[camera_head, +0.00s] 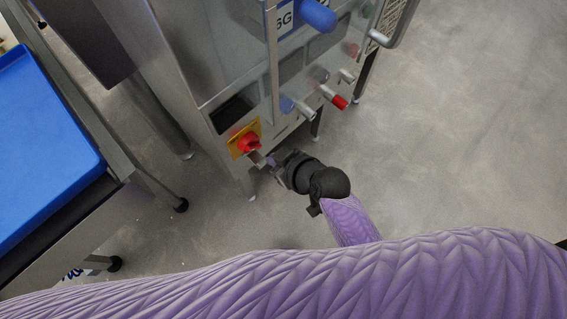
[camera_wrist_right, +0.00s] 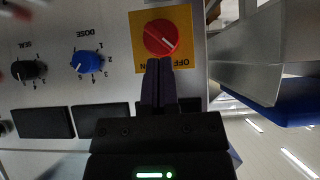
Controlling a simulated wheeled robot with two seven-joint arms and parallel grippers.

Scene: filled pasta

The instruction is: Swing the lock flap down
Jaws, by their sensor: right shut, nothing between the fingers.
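A red rotary switch (camera_head: 248,142) sits on a yellow plate (camera_head: 236,150) at the lower corner of the steel machine. In the right wrist view the red switch (camera_wrist_right: 161,38) lies on its yellow plate (camera_wrist_right: 139,53), just beyond my fingertips. My right gripper (camera_head: 268,160) is shut and empty, close in front of the switch. I cannot pick out a lock flap for certain; the fingers hide part of the plate. My left gripper is not in view.
The machine front (camera_head: 232,88) carries a blue knob (camera_wrist_right: 88,63), a black knob (camera_wrist_right: 30,70) and dark panels (camera_wrist_right: 43,123). A red-tipped handle (camera_head: 338,101) sticks out farther along. A blue tray (camera_head: 45,140) stands at left. The floor (camera_head: 460,150) at right is clear.

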